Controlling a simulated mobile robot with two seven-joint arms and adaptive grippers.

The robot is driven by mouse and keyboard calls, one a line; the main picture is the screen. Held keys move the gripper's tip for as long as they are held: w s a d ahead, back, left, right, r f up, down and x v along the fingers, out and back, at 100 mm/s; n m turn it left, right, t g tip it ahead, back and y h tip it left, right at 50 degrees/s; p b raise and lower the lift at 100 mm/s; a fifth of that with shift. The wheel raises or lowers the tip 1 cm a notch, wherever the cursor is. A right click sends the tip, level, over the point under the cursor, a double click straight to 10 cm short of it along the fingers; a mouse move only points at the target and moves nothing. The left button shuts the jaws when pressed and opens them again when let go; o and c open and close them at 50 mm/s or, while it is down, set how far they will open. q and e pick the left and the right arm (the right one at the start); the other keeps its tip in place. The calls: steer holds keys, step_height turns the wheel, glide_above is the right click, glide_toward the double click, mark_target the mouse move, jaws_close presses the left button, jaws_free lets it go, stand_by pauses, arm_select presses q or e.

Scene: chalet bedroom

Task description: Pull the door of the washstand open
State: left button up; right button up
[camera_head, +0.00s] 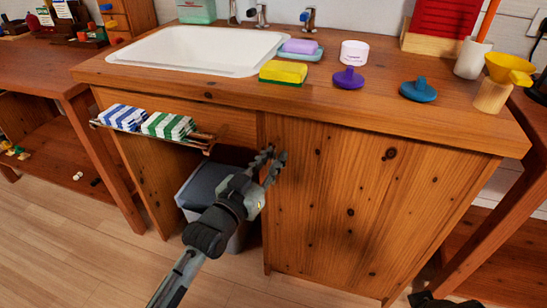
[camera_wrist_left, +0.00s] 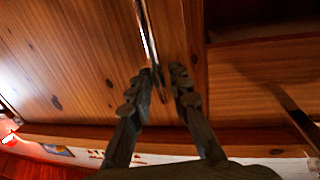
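The washstand (camera_head: 470,118) is brown knotty wood with a white basin set in its top. Its door (camera_head: 345,205) is the wide panel at the front right and looks closed. My left gripper (camera_head: 271,160) is at the door's upper left edge, its fingers apart. In the left wrist view the open fingers (camera_wrist_left: 157,92) lie either side of a narrow strip near the door's edge, with the door (camera_wrist_left: 75,60) on the left. A thin shiny upright piece, maybe a handle, runs down to between the fingertips; contact cannot be told. A dark part of my right arm shows at the bottom right; its fingers are unclear.
A rail shelf with blue and green striped towels (camera_head: 165,124) juts out left of the gripper. A grey bin (camera_head: 205,185) stands in the open bay below it. Soap, a sponge (camera_head: 283,72) and stoppers sit on top. Floor before the door is clear.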

arm_select(q)
steer(key=shift+w+d, duration=0.1)
steer(key=shift+w, duration=0.15)
jaws_close()
steer(key=shift+s, duration=0.15)
